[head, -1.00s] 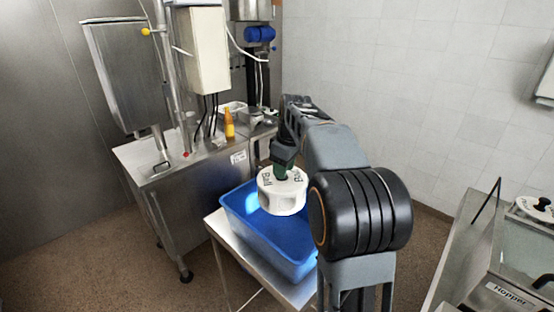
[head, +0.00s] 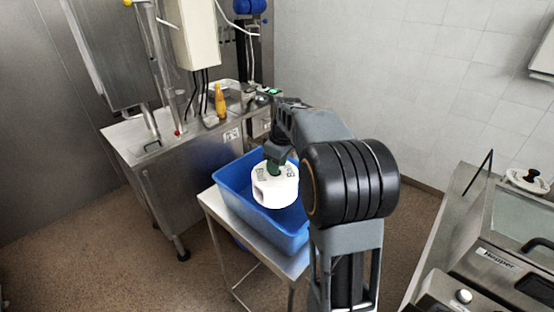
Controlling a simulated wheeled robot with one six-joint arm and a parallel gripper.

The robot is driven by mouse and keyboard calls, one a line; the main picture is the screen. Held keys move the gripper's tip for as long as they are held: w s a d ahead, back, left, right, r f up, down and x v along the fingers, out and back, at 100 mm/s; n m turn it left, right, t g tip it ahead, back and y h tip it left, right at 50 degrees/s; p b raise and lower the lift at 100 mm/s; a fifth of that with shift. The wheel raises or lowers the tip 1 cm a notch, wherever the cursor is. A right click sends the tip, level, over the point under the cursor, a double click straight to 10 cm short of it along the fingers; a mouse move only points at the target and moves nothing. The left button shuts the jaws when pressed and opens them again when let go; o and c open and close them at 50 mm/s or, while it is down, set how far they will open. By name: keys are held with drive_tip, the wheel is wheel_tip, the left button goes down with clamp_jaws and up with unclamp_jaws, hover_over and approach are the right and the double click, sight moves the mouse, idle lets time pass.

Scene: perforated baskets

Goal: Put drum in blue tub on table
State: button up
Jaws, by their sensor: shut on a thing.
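The white drum (head: 274,190) hangs upright from my gripper (head: 275,166) in the head view. My gripper is shut on the green part at the middle of the drum's top; the fingertips are small and partly hidden there. The blue tub (head: 236,205) stands on a small metal table (head: 221,211). The drum appears over the tub's opening and covers part of its inside. I cannot tell how far the drum's underside is from the tub floor. My arm hides the tub's right side.
A steel machine bench (head: 180,165) with an orange bottle (head: 220,101) stands behind and left of the tub. At the right is a steel hopper unit (head: 500,262) with a white-and-black item (head: 527,180) on it. Open brown floor (head: 120,250) lies at left.

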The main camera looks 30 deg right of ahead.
drive_tip(key=shift+f+b, duration=2.7)
drive_tip(key=shift+f, duration=1.25)
drive_tip(key=o, duration=1.6)
drive_tip(key=shift+f, duration=0.1)
drive_tip(key=shift+r+p, duration=3.5)
drive_tip(key=shift+r, duration=1.1)
